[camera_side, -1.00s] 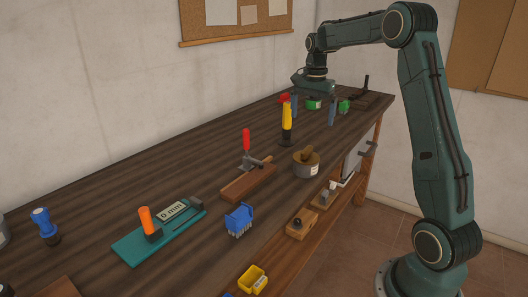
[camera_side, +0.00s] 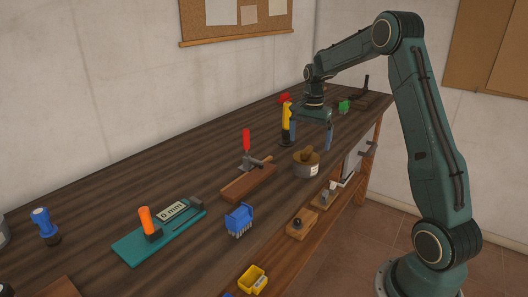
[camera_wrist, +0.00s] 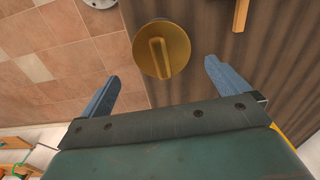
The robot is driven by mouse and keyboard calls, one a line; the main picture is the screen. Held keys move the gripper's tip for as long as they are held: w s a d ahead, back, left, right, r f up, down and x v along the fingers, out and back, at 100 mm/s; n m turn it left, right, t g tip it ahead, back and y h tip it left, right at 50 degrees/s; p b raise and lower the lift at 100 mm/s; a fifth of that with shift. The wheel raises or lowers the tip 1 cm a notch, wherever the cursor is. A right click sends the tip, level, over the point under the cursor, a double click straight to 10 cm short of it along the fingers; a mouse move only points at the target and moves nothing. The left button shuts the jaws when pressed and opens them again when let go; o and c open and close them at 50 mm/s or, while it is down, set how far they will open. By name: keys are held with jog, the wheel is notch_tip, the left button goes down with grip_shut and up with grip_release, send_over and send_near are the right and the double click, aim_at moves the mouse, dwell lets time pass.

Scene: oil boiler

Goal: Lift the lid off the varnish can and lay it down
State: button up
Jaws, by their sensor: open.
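The varnish can (camera_side: 303,169) is a short grey tin with a pale label, upright on the bench. Its lid (camera_wrist: 176,66) is a round golden-brown disc with a raised bar grip; the lid sits on the can and also shows in the side view (camera_side: 308,156). My gripper (camera_side: 310,143) is open and empty, with its two blue fingers pointing down just above and behind the can. In the wrist view the lid lies ahead of and between the fingers of my gripper (camera_wrist: 161,72), apart from both.
A red-handled clamp on a wooden block (camera_side: 249,184) stands left of the can.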

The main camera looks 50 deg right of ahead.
aim_at(308, 148)
jog(key=shift+w+f, duration=0.2)
jog(key=shift+f, duration=2.2)
jog(key=c, duration=0.9)
